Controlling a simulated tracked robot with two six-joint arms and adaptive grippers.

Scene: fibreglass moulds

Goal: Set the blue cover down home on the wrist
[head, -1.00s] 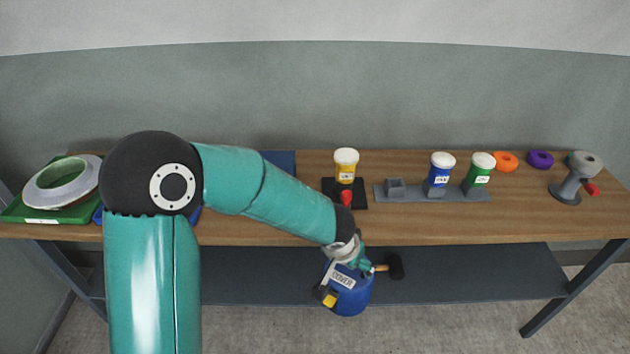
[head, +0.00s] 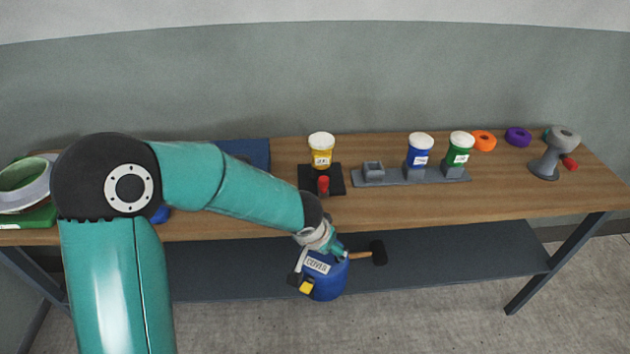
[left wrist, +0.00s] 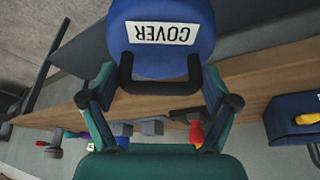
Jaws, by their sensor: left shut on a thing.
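The blue cover (head: 330,284), a rounded blue vessel with a white COVER label and a black handle, hangs in front of the bench's front edge, over the lower shelf area. My left gripper (head: 335,251) is shut on the cover's handle. In the left wrist view the cover (left wrist: 185,62) fills the top middle, its label upside down, with the black handle (left wrist: 160,87) between the fingers. A grey flared stand (head: 550,160) with a red knob stands at the bench's right end; I cannot tell whether it is the wrist. My right gripper is not in view.
Along the bench (head: 420,205) stand a yellow jar (head: 321,152) by a black block with a red part, a grey rack (head: 400,179) with blue and green jars, and orange and purple rings. A mallet (head: 378,252) shows beside the cover. The bench front right is clear.

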